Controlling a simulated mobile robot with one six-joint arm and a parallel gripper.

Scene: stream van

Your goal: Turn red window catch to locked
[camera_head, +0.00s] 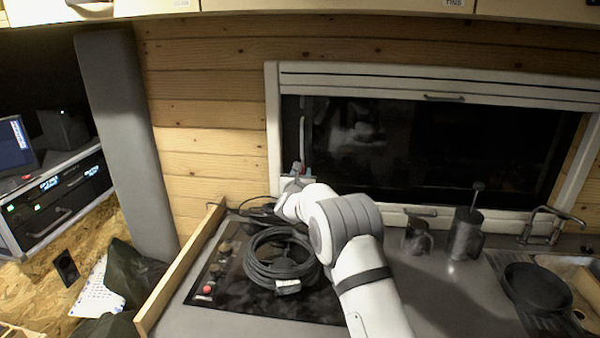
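The window (430,145) has a white frame and dark glass and fills the back wall at centre right. My white arm reaches up from the bottom to the lower left corner of the window. My gripper is hidden behind my arm's wrist, close below the catch. I cannot see its fingers or whether they touch the catch.
A coiled black cable (281,262) lies on the dark hob (225,285), left of my arm. A metal jug (417,236) and a French press (466,234) stand on the counter to the right. A pan (537,287) sits near the tap (548,225). A wooden board (180,270) edges the counter's left.

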